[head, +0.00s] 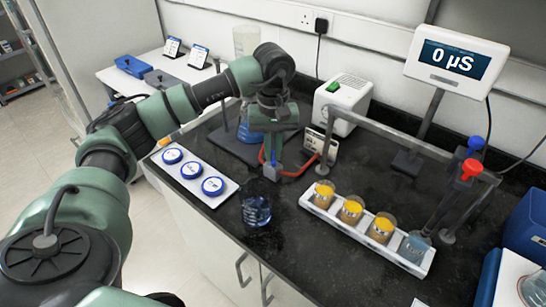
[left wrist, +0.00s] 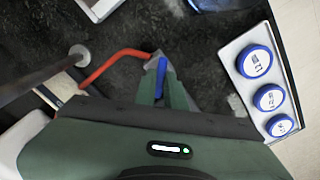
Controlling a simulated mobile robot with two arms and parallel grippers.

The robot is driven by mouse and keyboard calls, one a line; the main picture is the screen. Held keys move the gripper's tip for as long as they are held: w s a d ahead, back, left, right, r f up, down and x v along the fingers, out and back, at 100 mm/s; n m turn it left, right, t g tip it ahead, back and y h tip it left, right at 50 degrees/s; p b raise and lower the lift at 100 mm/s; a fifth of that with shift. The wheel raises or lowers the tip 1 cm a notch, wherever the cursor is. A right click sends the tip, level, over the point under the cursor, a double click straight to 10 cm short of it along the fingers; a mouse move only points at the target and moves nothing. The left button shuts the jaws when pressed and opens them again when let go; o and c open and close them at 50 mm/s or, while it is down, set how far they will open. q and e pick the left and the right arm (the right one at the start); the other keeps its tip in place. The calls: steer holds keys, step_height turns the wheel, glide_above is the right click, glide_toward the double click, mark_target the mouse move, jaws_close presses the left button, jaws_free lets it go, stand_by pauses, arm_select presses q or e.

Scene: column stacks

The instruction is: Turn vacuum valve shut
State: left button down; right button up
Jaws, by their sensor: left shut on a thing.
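The vacuum valve is a small grey fitting with a blue lever (left wrist: 161,75) and a red hose (left wrist: 112,62) running from it, in the left wrist view. The red hose (head: 292,172) also shows in the head view, at the back middle of the black bench. My left gripper (head: 273,158) points down over the valve, its green fingers shut on the blue lever. The lever lies along the fingers in the left wrist view. The fingers hide part of the valve body. My right gripper is not in view.
A glass beaker (head: 256,208) stands in front of the valve. A white tray with blue-lidded jars (head: 213,186) is left, a rack with orange-filled beakers (head: 352,208) right. A white box with a green switch (head: 340,104) stands behind.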

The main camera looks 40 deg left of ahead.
arm_select(q)
steer(key=m+b, duration=0.2)
steer(key=m, duration=0.2)
steer(key=shift+w+r+m+b, duration=0.1)
steer(key=shift+m+b, duration=0.65)
steer(key=shift+m, duration=1.45)
steer(key=c, duration=1.6)
jaws_free()
steer(key=shift+o, duration=0.6)
